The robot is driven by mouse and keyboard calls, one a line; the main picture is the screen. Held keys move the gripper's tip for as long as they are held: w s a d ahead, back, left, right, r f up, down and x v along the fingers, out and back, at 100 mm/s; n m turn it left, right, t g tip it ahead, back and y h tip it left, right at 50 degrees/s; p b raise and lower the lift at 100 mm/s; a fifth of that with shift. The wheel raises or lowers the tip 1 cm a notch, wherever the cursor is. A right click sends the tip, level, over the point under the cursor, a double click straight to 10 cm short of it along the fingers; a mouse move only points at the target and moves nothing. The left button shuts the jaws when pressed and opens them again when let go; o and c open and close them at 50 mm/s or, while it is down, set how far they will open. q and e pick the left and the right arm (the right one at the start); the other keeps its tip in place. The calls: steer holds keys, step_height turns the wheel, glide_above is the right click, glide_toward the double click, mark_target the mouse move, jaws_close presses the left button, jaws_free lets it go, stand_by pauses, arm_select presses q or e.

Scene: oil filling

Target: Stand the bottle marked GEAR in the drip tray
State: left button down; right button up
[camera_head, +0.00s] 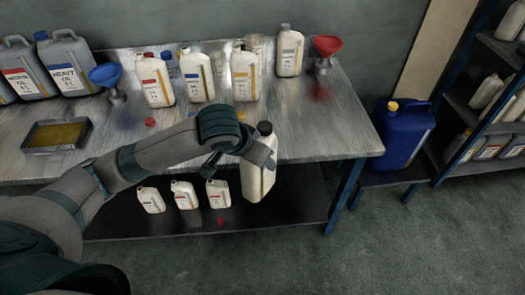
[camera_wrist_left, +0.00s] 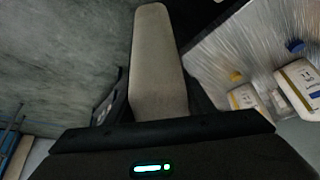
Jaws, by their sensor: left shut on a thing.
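My left gripper (camera_head: 261,153) is shut on a cream bottle (camera_head: 257,182) with a black cap, just in front of the workbench's front edge. The bottle is nearly upright, and its lower part is in front of the lower shelf. Its marking is not readable, so I cannot tell if it is the GEAR one. In the left wrist view the bottle (camera_wrist_left: 158,65) shows as a plain pale side above the dark gripper body. The drip tray (camera_head: 30,150), a shallow metal tray with yellowish oil in it, sits at the left of the bench top. My right gripper is not in view.
Several cream bottles stand along the bench's back, with a blue funnel (camera_head: 105,74) and a red funnel (camera_head: 326,46). Grey jugs (camera_head: 70,65) stand behind the tray. Loose caps, one red (camera_head: 150,122), lie on the bench. A blue jerrycan (camera_head: 403,135) stands at right.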

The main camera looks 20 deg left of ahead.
arm_select(q)
steer(key=shift+s+a+f+n+y, duration=0.25)
steer(key=shift+a+f+n, duration=0.1)
steer(key=shift+f+n, duration=0.3)
steer(key=shift+s+a+f+n+y, duration=0.2)
steer(key=shift+a+f+n+y, duration=0.15)
steer(key=shift+f, duration=0.4)
steer(key=shift+s+a+f+n+y, duration=0.25)
steer(key=shift+a+f+n, duration=0.1)
steer(key=shift+f+n, duration=0.3)
